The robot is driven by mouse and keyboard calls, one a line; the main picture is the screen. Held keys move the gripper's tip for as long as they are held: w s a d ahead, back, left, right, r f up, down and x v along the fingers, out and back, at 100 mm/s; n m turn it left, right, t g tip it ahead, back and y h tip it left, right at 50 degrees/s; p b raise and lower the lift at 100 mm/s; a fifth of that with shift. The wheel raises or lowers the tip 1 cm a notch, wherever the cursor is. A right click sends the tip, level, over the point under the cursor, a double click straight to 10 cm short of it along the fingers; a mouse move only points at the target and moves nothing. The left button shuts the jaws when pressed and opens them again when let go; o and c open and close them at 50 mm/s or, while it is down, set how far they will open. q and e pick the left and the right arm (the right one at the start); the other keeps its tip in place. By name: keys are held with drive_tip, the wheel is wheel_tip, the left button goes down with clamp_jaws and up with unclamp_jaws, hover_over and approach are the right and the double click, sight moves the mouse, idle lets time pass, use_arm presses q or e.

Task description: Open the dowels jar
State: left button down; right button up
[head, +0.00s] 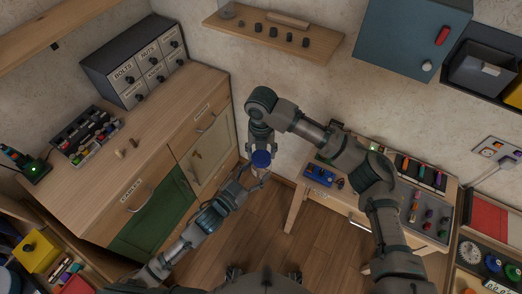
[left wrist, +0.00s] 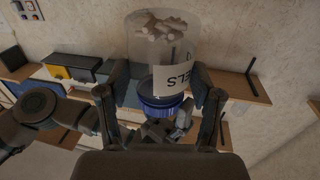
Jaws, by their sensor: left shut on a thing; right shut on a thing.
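The dowels jar (left wrist: 158,45) is clear, with pale dowels inside and a white label (left wrist: 173,78) on which "ELS" can be read. Its blue lid (left wrist: 160,104) is at the lower end of the jar in the left wrist view, and appears as a blue disc (head: 261,159) in the head view. My left gripper (head: 256,176) is shut on the jar body, its fingers on both sides. My right gripper (head: 261,148) comes from above and is shut at the lid. I cannot tell whether the lid is still seated on the jar.
A wooden cabinet (head: 155,110) with labelled drawers stands at left, with a drawer box (head: 135,62) on it. A small workbench (head: 325,200) with a blue item (head: 319,175) stands at right. A shelf (head: 275,35) hangs above. Open floor lies below my grippers.

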drive_tip(key=shift+s+a+r, duration=0.1)
drive_tip(key=shift+a+r, duration=0.05)
drive_tip(key=shift+a, duration=0.05)
drive_tip(key=shift+r, duration=0.95)
drive_tip(key=shift+d+r, duration=0.1)
drive_tip(key=shift+d, duration=0.05)
